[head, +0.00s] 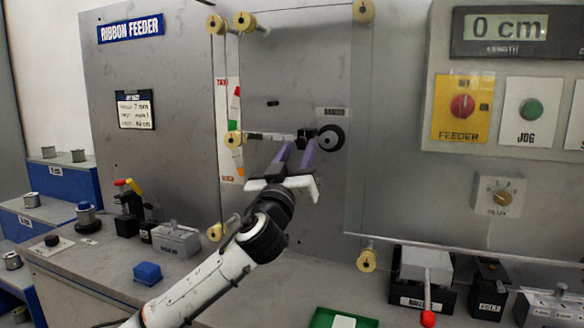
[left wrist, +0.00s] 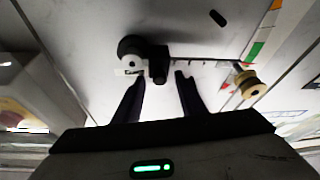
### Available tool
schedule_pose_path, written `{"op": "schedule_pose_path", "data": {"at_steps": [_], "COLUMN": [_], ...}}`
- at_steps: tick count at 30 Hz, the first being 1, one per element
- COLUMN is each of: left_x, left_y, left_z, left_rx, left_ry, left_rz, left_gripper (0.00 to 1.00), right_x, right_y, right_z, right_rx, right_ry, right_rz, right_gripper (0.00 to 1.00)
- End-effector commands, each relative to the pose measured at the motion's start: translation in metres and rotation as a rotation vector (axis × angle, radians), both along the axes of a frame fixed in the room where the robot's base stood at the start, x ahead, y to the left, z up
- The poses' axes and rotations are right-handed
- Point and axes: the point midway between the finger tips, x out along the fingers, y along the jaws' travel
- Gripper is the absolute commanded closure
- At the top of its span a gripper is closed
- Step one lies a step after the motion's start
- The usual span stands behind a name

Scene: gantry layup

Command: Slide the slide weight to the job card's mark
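The slide weight is a small dark block (left wrist: 158,66) on a thin marked beam, beside a black round disc (left wrist: 131,46) at the beam's end. In the head view the beam (head: 270,136) runs level from a yellow roller to the black disc (head: 331,138). My left gripper (head: 296,150) reaches up to the beam's disc end. In the left wrist view its fingers (left wrist: 159,77) are apart, with the dark block between their tips and no clear contact. The job card (head: 135,109) hangs on the panel at left; its small lines are too blurred to read surely. My right gripper is not in view.
A coloured strip (head: 239,170) stands left of the beam. Yellow rollers (head: 245,22) surround it. A clear panel edge is to the right, with the FEEDER button (head: 462,106) and JOG button (head: 530,109) beyond. A blue block (head: 147,273) and green tray (head: 318,318) lie on the bench.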

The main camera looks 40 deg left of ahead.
Motion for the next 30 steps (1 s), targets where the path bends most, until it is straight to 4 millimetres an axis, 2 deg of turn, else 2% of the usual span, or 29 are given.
{"op": "schedule_pose_path", "data": {"at_steps": [1,6,12,18,30], "left_x": [-0.009,-0.039,-0.062,-0.07,-0.069], "left_y": [-0.005,-0.017,-0.027,-0.029,-0.029], "left_z": [-0.008,-0.021,-0.03,-0.031,-0.031], "left_rx": [-0.002,-0.003,0.0,0.0,0.0], "left_ry": [0.001,0.002,0.001,0.0,0.0], "left_rz": [-0.004,-0.004,-0.001,0.001,0.001], "left_gripper": [0.63,0.63,0.63,0.63,0.63], "right_x": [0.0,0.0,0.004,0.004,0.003], "right_y": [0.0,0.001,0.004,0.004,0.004], "right_z": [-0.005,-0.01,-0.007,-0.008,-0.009], "right_rx": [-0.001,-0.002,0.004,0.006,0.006], "right_ry": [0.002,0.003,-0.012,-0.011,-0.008], "right_rz": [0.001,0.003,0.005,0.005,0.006], "right_gripper": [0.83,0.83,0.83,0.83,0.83]}}
